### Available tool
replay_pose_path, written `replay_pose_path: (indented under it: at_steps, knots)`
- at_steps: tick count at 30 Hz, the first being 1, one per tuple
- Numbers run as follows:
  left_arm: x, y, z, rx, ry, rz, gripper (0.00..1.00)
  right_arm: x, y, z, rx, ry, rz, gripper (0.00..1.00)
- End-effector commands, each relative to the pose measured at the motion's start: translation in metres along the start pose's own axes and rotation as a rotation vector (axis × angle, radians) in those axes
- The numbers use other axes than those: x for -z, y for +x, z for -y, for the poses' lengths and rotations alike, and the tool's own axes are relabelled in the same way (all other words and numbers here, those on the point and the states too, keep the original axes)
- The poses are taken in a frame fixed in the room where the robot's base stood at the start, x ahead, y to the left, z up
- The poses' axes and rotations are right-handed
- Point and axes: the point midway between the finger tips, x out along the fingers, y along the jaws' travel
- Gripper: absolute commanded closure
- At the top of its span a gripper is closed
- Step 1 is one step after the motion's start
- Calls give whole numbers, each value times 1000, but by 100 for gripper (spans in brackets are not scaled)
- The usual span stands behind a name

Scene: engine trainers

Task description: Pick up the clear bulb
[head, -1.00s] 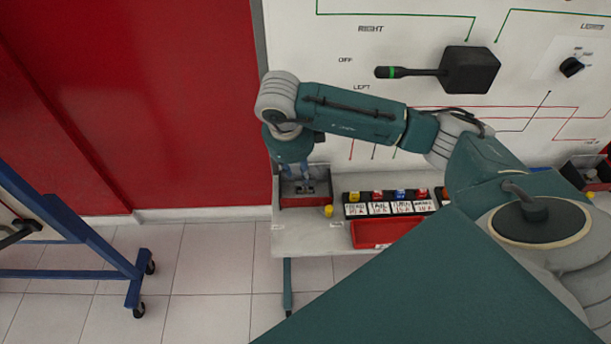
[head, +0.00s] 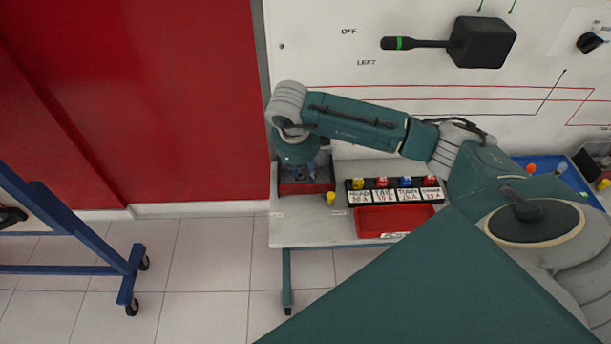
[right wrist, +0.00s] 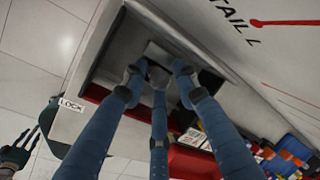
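I cannot make out the clear bulb for sure in either view. My right gripper (head: 298,178) reaches down at the left end of the white shelf, over a small red-sided box (head: 308,188). In the right wrist view, the three blue fingers of my right gripper (right wrist: 159,74) point into the grey box, their tips apart. No clear glass shows between them, though the fingers hide part of the box. A dark, fingered shape, likely my left gripper (right wrist: 18,150), shows at the lower left of that view; the head view does not show it.
A yellow bulb (head: 331,198) stands right of the box. A black rack (head: 352,197) holds several coloured bulbs behind a red tray (head: 394,219). The panel (head: 330,65) rises behind, with a black lever (head: 425,43). A blue frame (head: 75,228) stands left, with free floor between.

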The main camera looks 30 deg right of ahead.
Motion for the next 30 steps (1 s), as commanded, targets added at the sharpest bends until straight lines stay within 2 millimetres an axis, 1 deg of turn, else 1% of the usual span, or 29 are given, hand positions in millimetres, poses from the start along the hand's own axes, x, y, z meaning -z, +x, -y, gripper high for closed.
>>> replay_pose_path:
  at_steps: [3, 4, 7, 20, 25, 28, 30]
  knots:
    - [0, -1, 0, 0, 0, 0, 60, 0, -1, 0, 0, 0, 0, 72]
    - [0, -1, 0, 0, 0, 0, 60, 0, -1, 0, 0, 0, 0, 76]
    - [0, -1, 0, 0, 0, 0, 60, 0, -1, 0, 0, -1, 0, 96]
    - [0, -3, 0, 0, 0, 0, 60, 0, -4, 1, 0, -1, 0, 96]
    - [1, -14, 0, 0, 0, 0, 60, 0, -19, 5, 1, -1, 2, 96]
    - [2, -26, 0, 0, 0, 0, 60, -1, -37, 10, 2, -1, 2, 96]
    - [3, -37, 0, 0, 0, 0, 60, -1, -53, 15, 1, -1, 2, 96]
